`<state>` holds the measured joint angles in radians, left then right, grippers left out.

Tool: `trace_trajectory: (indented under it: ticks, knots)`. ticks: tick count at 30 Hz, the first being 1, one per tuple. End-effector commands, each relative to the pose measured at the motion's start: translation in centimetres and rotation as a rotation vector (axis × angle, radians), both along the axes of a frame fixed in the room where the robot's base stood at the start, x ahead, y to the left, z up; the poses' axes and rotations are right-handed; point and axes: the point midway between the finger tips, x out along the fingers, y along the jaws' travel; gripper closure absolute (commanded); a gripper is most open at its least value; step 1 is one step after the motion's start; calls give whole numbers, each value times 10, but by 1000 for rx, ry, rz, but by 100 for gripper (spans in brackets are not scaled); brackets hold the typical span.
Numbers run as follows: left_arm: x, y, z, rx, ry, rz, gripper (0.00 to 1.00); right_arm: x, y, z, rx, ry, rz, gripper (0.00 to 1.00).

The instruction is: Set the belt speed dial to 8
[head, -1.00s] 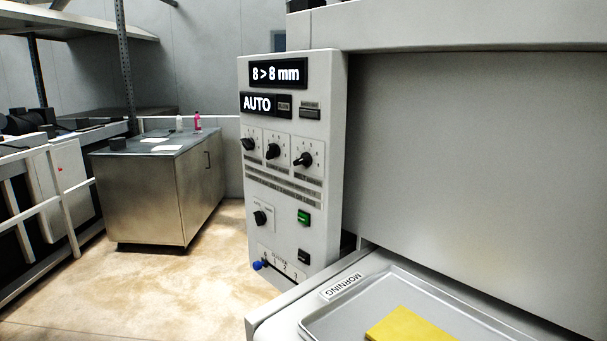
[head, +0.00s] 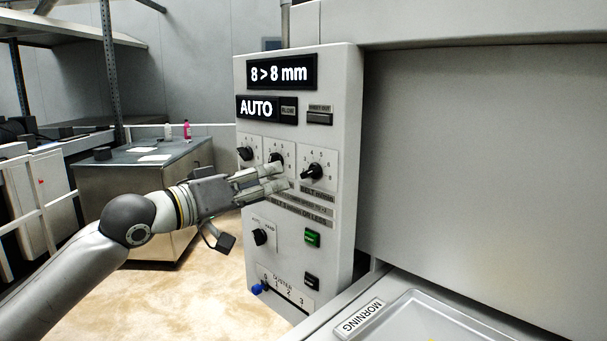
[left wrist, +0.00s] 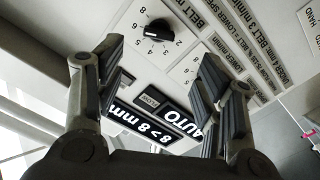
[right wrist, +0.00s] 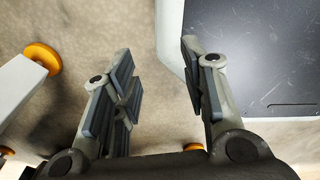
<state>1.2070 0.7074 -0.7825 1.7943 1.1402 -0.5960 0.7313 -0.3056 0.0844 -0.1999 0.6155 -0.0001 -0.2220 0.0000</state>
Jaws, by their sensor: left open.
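The belt speed dial (head: 312,172) is the right one of three black knobs in a row on the grey control panel (head: 345,130), above a BELT m/min label. It also shows in the left wrist view (left wrist: 160,31), inside a numbered scale; I cannot surely read its setting. My left gripper (head: 283,178) is open in front of the panel, its fingertips just left of and slightly below the dial. In the left wrist view its spread fingers (left wrist: 160,65) are empty, with the dial beyond them. My right gripper (right wrist: 157,60) is open and empty, outside the head view.
The display (head: 281,72) reads 8 > 8 mm, with AUTO (head: 256,108) below. Another dial (head: 276,158) sits close behind the left fingers. A green button (head: 312,238) and a blue-ended duster lever (head: 257,288) are lower. A tray (head: 395,320) lies at lower right.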

Motion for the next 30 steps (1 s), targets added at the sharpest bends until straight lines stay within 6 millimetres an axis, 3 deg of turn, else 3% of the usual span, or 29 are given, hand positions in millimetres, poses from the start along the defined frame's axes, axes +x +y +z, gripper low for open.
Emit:
trace_trajectory:
  ticks: [6, 18, 30]
  knots:
    - [19, -24, 5, -2, 0, -6, 38, 11, 1, 10, 3, -18, -1, 60]
    - [66, -69, 4, -1, -1, -3, 38, 10, 6, 24, 8, -17, -2, 60]
    - [73, -75, 2, 0, -3, -2, 38, 8, 7, 25, 9, -11, -2, 60]
